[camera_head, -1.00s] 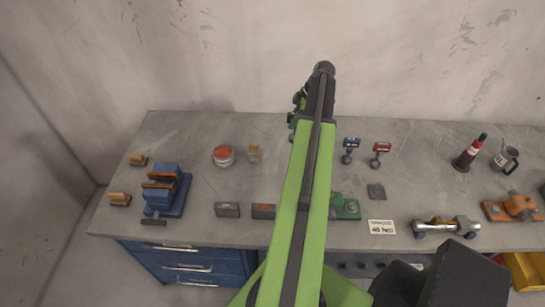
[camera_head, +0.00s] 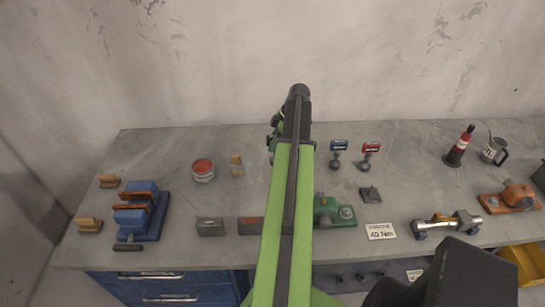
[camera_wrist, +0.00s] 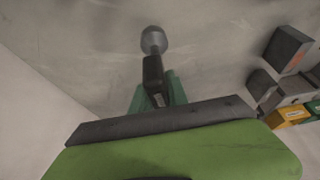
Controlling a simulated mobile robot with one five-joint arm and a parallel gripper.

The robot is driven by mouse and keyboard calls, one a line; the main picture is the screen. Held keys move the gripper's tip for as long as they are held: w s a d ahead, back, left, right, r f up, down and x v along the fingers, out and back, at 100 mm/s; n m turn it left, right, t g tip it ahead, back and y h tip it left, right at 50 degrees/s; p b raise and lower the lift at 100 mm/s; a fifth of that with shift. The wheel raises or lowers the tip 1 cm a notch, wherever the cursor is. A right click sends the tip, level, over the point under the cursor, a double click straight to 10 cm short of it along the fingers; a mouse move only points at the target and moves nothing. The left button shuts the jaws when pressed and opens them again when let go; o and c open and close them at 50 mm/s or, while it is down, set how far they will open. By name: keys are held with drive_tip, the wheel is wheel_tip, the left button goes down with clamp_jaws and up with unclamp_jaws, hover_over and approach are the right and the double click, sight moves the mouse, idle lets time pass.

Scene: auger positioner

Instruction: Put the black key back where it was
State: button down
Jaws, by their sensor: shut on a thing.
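In the wrist view, my gripper (camera_wrist: 156,98) is shut on the black key (camera_wrist: 153,72). In the head view, my gripper (camera_head: 274,132) is raised over the back of the bench, mostly hidden by my arm, and the key cannot be made out.
The grey bench (camera_head: 180,240) carries a green fixture (camera_head: 331,211), a white label card (camera_head: 380,231), a blue vise (camera_head: 142,212), a red-topped tin (camera_head: 203,171) and a metal-and-wood part (camera_head: 445,224). A wall stands behind.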

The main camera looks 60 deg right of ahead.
sight(272, 158)
wheel_tip(272, 158, down, 4)
drive_tip(key=b, duration=0.4)
drive_tip(key=shift+r, duration=0.25)
drive_tip(key=shift+f, duration=0.2)
drive_tip(key=c, duration=1.3)
unclamp_jaws()
drive_tip(key=shift+r, duration=0.1)
drive_tip(key=p+v, duration=1.1)
drive_tip(key=shift+w+r, duration=0.15)
drive_tip(key=shift+r, duration=0.25)
drive_tip(key=shift+s+d+r+p, duration=0.1)
drive_tip(key=shift+s+r+p, duration=0.2)
drive_tip(key=shift+p, duration=0.1)
drive_tip(key=shift+f, duration=0.1)
